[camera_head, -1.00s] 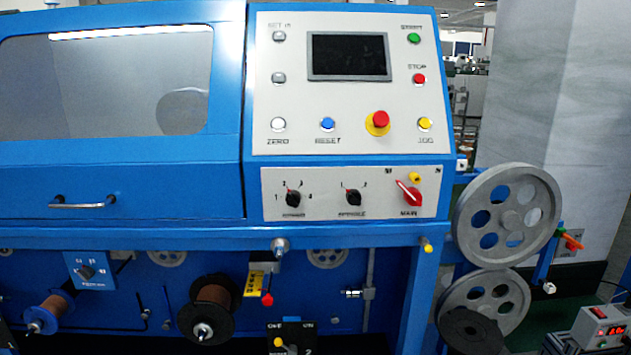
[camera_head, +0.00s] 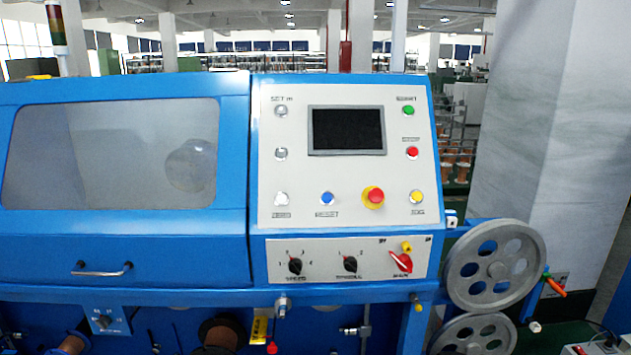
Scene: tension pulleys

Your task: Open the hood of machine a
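The blue hood (camera_head: 120,225) of the machine is shut and fills the left of the head view. It has a wide grey see-through window (camera_head: 100,155) with a round shape dimly visible behind it. A metal bar handle (camera_head: 102,270) is fixed low on the hood's front face. Which machine carries the name "a" is not marked in view. Neither of my grippers shows.
Right of the hood is a control panel (camera_head: 290,180) with a dark screen, buttons and knobs. Large grey pulleys (camera_head: 493,265) stick out at the right. Spools (camera_head: 222,335) sit below the hood. A pale pillar (camera_head: 545,150) stands behind at the right.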

